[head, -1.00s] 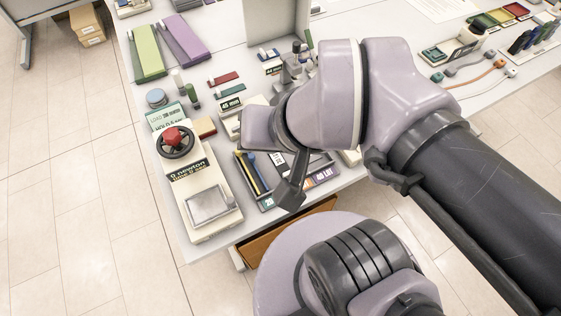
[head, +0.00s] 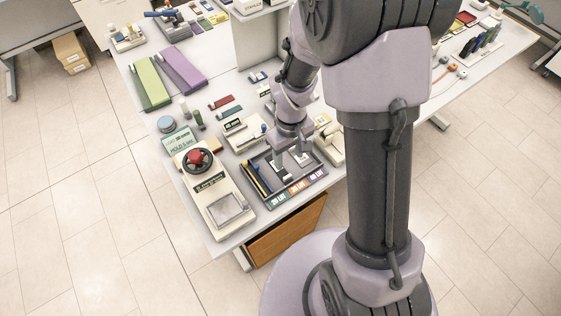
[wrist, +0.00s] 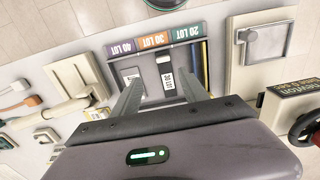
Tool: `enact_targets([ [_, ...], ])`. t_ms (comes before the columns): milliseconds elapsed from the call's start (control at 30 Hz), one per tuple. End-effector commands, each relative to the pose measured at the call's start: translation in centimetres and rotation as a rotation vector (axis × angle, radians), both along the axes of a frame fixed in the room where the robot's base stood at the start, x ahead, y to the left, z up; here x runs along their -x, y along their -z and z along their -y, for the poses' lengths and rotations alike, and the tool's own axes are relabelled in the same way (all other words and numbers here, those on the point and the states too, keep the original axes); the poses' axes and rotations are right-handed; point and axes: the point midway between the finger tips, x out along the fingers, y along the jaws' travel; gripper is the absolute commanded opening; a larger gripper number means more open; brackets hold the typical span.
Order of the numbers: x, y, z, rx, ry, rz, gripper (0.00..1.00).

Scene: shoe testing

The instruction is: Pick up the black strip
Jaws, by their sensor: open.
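A dark tray (wrist: 150,96) with several compartments lies near the table's front edge; it also shows in the head view (head: 262,203). A small dark piece with a white label (wrist: 167,80) lies in the tray between my fingers; it may be the black strip, but its outline blends with the tray floor. Another white-labelled piece (wrist: 131,77) lies in the compartment beside it, near one finger. My gripper (wrist: 161,70) is open above the tray, with its fingers straddling the middle part. In the head view my gripper (head: 291,160) points down into the tray and hides part of it.
Yellow and blue sticks (wrist: 203,62) lie in the tray's end compartment. Coloured lot labels (wrist: 153,39) line the tray's front. A white tester with a red knob (head: 197,158) stands left of the tray. Cream devices (head: 328,145) stand close on its right.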

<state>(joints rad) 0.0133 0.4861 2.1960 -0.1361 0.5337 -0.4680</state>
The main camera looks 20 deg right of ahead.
Motion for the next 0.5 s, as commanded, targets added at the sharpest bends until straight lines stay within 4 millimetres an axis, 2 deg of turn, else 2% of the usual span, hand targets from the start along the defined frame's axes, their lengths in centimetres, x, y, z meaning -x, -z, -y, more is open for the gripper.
enact_targets([
  [33,0.1,1.6,0.0,0.0,0.0,-0.004,0.52],
  [100,0.1,2.9,0.0,0.0,-0.001,-0.002,0.52],
  [267,0.2,4.7,-0.1,0.0,0.001,-0.001,0.52],
  [400,0.9,7.6,-0.6,0.0,0.0,-0.002,0.52],
  [500,0.9,8.8,-0.6,-0.001,0.002,-0.001,0.52],
])
